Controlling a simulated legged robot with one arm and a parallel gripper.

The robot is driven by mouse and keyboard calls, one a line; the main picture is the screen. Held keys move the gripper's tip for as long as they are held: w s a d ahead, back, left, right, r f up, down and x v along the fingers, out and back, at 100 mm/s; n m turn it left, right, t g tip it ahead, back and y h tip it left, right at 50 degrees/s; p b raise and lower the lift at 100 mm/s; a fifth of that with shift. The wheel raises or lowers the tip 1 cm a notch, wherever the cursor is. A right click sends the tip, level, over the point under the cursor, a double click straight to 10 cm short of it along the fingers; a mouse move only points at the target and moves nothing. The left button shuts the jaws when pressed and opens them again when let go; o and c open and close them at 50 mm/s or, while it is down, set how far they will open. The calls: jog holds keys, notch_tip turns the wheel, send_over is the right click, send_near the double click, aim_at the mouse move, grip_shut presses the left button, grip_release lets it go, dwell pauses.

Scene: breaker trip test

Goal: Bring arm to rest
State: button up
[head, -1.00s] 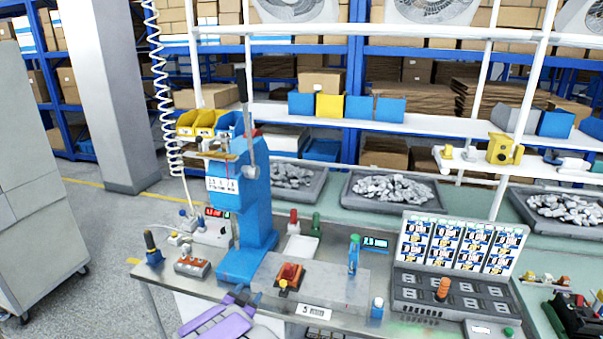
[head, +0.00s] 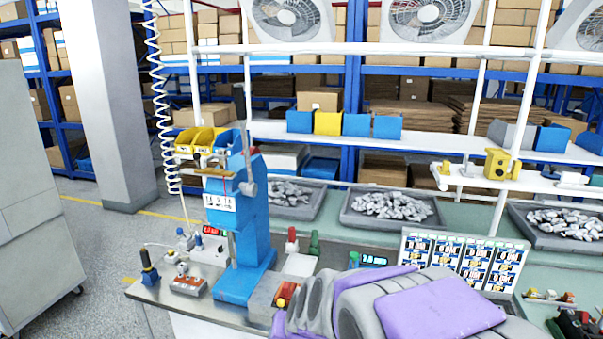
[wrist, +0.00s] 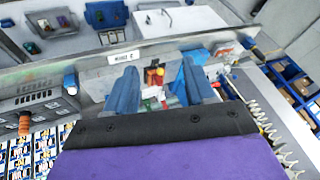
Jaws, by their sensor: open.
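My arm, purple and grey, stretches across the lower right of the head view. My gripper's fingers cannot be made out there. In the wrist view my gripper (wrist: 160,88) shows two blue fingers set apart, with nothing held between them. The same device shows in the head view (head: 286,293) beside my arm, partly hidden. The blue lever press (head: 240,225) stands upright on the bench to the left of my arm.
A grey panel with an orange knob (wrist: 25,123) lies left in the wrist view. A white label board (head: 465,260) stands behind my arm. Grey trays of metal parts (head: 345,208) line the back. A grey cabinet (head: 40,190) stands left, with open floor beside it.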

jog(key=s+d+g+h, duration=0.1)
jog(key=s+d, duration=0.4)
jog(key=s, duration=0.5)
jog(key=s+d+g+h, duration=0.1)
jog(key=s+d+g, duration=0.2)
jog(key=s+d, duration=0.3)
jog(key=s+d+r+g+h, duration=0.1)
jog(key=s+d+g, duration=0.2)
jog(key=s, duration=1.2)
jog(key=d, duration=0.3)
jog(key=shift+s+b, duration=0.25)
jog(key=shift+b, duration=0.05)
